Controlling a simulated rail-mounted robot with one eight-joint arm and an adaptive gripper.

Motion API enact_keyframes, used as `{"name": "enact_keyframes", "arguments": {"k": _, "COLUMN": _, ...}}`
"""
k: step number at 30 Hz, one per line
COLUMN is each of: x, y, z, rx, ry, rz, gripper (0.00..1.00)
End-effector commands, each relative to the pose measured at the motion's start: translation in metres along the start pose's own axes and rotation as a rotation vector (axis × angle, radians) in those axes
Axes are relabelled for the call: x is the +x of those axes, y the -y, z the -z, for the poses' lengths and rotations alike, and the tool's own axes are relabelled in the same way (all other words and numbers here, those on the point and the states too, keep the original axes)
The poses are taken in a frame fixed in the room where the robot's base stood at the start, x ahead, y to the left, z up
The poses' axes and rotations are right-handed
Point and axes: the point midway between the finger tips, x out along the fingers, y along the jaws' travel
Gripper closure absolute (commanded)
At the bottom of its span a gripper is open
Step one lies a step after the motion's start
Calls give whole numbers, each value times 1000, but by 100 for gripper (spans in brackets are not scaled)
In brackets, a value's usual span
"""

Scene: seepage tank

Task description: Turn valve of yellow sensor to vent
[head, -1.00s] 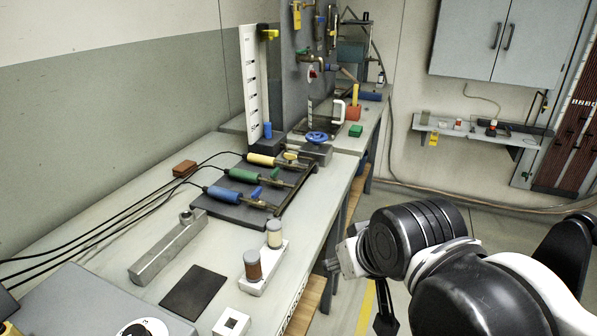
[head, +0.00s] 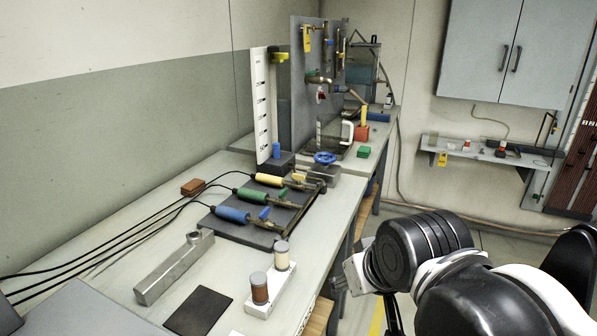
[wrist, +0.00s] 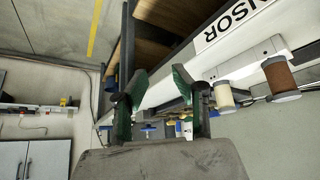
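The yellow sensor (head: 268,179) lies on a dark plate on the bench, the farthest of three cabled sensors. Its small yellow valve handle (head: 298,177) sits at its right end, by the brass pipe; its exact angle is too small to tell. The green sensor (head: 251,195) and blue sensor (head: 232,214) lie nearer, each with a coloured handle. My gripper (wrist: 160,80) is open and empty in the wrist view, its two green-padded fingers apart. My arm is at the lower right of the head view, off the bench's right edge and well short of the sensors.
A blue handwheel (head: 325,158) and upright scale (head: 262,105) stand behind the sensors. Cables run left.

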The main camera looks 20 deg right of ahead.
Motion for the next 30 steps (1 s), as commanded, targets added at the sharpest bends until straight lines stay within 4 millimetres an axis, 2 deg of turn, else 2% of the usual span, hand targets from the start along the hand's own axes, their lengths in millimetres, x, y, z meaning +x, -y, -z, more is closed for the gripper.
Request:
{"name": "enact_keyframes", "arguments": {"k": 1, "x": -10, "y": 0, "z": 17, "rx": -17, "ry": 12, "rz": 0, "gripper": 74}}
{"name": "enact_keyframes", "arguments": {"k": 6, "x": -28, "y": -2, "z": 71, "rx": -102, "ry": 71, "rz": 6, "gripper": 74}}
{"name": "enact_keyframes", "arguments": {"k": 13, "x": -40, "y": -4, "z": 143, "rx": -226, "ry": 156, "rz": 22, "gripper": 74}}
{"name": "enact_keyframes", "arguments": {"k": 20, "x": -40, "y": -6, "z": 210, "rx": -348, "ry": 239, "rz": 49, "gripper": 74}}
{"name": "enact_keyframes", "arguments": {"k": 30, "x": -20, "y": -8, "z": 299, "rx": -526, "ry": 357, "rz": 108, "gripper": 74}}
